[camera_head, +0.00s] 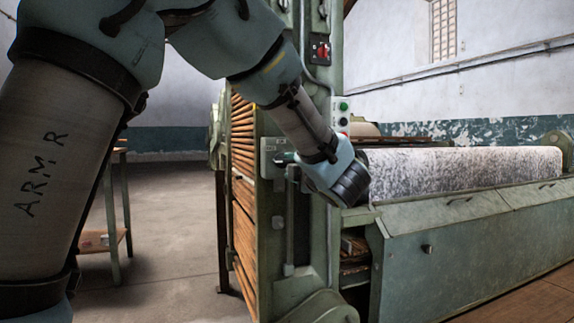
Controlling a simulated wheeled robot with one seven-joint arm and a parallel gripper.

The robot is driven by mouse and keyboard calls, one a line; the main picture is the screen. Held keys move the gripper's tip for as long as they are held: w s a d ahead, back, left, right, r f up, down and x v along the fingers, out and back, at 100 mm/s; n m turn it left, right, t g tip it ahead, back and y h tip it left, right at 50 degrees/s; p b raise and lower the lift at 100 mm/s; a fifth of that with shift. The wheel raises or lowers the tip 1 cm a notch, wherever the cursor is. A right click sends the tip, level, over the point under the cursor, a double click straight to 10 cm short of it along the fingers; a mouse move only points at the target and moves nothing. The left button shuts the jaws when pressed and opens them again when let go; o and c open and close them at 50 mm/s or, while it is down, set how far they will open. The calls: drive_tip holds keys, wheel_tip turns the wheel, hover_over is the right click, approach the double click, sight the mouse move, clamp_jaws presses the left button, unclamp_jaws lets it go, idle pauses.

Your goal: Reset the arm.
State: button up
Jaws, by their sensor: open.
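My arm comes in from the upper left, bends at the top and reaches down to the right. Its wrist, a pale blue shell with a dark ringed end, shows in front of the green machine's frame (327,248). No gripper fingers show beyond the dark end, so I cannot see my gripper or anything in it. I cannot tell whether the wrist touches the machine or stands apart from it.
A large speckled roller (470,168) lies along the machine behind a green front panel (455,255). A control box (343,116) with buttons is on the upright. Wooden slats (243,195) line its left side. A small table (119,195) stands at left. Bare floor (175,225) lies between.

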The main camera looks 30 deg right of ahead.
idle(0.5)
drive_tip(key=w+a+f+m+g+h, duration=0.1)
drive_tip(key=w+a+f+m+g, duration=0.25)
drive_tip(key=a+f+m, duration=0.35)
drive_tip(key=w+a+f+m+g+h, duration=0.1)
drive_tip(key=w+a+f+m+g, duration=0.3)
drive_tip(key=a+f, duration=0.4)
drive_tip(key=s+a+f+m+g+y, duration=0.1)
drive_tip(key=s+a+f+m+g, duration=0.15)
drive_tip(key=s+a+f, duration=0.4)
drive_tip(key=s+a+f+m+g+y, duration=0.2)
drive_tip(key=s+a+g, duration=0.15)
drive_tip(key=a, duration=0.65)
drive_tip(key=s+a+f+m+g+y, duration=0.1)
drive_tip(key=s+a+f+m+g, duration=0.1)
drive_tip(key=s+a+f, duration=0.5)
drive_tip(key=w+p+v, duration=0.2)
drive_tip(key=p+v, duration=1)
drive_tip(key=w+a+r+p+v, duration=0.1)
drive_tip(key=w+p+v, duration=0.2)
drive_tip(key=p+v, duration=0.8)
drive_tip(key=w+p+v, duration=0.2)
drive_tip(key=p+v, duration=1)
drive_tip(key=v, duration=0.3)
drive_tip(key=shift+w+a+r+g+p, duration=0.2)
drive_tip(key=shift+w+a+g+p, duration=0.15)
drive_tip(key=shift+w, duration=0.15)
drive_tip(key=shift+m, duration=0.25)
